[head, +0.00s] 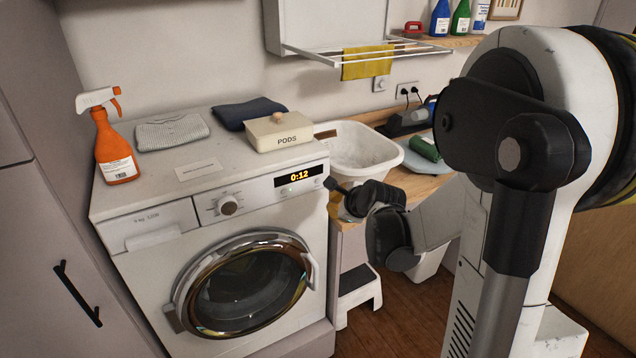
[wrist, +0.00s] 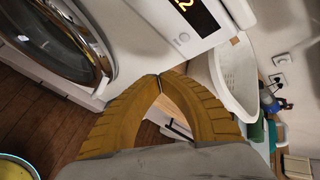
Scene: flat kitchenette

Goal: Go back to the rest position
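My gripper (wrist: 160,77) shows its two yellow ribbed fingers meeting at the tips in the wrist view, with nothing seen between them. In the head view my gripper (head: 340,206) is partly hidden by my dark wrist parts, in front of the counter at the washer's right edge. My white arm takes up the right side of that view. The washing machine (head: 160,262) has its round door (head: 250,285) closed, and its display (head: 299,176) reads 0:12. The washer front also shows in the wrist view (wrist: 135,50), beyond and left of the fingertips.
An orange spray bottle (head: 115,150), folded cloths (head: 172,132) and a PODS box (head: 279,132) stand on the washer. A white basin (head: 365,148) sits on the counter beside it. A step stool (head: 358,290) stands below. A drying rack (head: 350,50) hangs on the wall.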

